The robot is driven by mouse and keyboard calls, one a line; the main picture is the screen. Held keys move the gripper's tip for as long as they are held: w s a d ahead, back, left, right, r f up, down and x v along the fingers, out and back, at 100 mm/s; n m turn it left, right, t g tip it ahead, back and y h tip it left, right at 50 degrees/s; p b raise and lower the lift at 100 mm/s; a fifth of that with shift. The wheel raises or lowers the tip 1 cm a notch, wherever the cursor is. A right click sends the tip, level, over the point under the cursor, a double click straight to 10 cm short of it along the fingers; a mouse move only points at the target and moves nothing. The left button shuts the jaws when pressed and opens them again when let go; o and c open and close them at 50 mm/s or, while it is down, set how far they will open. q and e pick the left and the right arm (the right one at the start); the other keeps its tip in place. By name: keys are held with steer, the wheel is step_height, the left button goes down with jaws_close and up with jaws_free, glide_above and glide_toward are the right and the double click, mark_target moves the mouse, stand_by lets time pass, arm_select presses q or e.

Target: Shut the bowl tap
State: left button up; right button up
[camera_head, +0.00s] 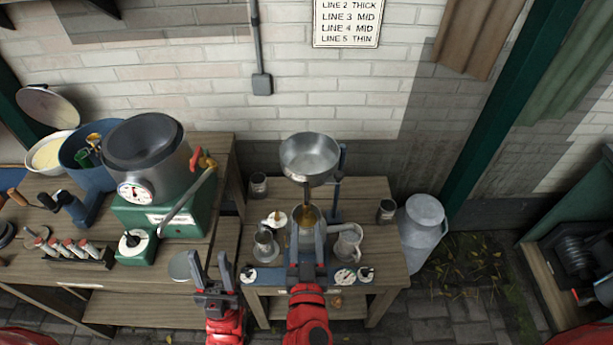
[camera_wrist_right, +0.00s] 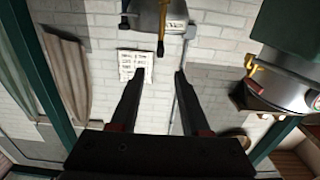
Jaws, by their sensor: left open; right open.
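The metal bowl (camera_head: 310,158) sits raised on a blue stand over the small table. A narrow brown-gold strip (camera_head: 307,200) hangs below it, down to a grey cup (camera_head: 300,238); I cannot tell whether it is tap or flow. In the right wrist view a yellow strip (camera_wrist_right: 162,20) shows in front of a grey metal part at the top edge. My right gripper (camera_head: 306,240) is open and empty below the bowl, its fingers overlapping the cup; it also shows in the wrist view (camera_wrist_right: 155,85). My left gripper (camera_head: 212,270) is open and empty, left of the small table.
A green machine with a gauge (camera_head: 135,192) and red-handled lever stands on the left bench. A jug (camera_head: 347,245), a small pot (camera_head: 265,245) and dark cans crowd the small table. A milk churn (camera_head: 423,228) stands right. A sign (camera_head: 347,23) hangs on the wall.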

mark_target(306, 182)
steer(key=w+p, duration=0.6)
steer(key=w, duration=0.9)
steer(key=shift+r, duration=0.1)
steer(key=shift+w, duration=0.45)
jaws_close()
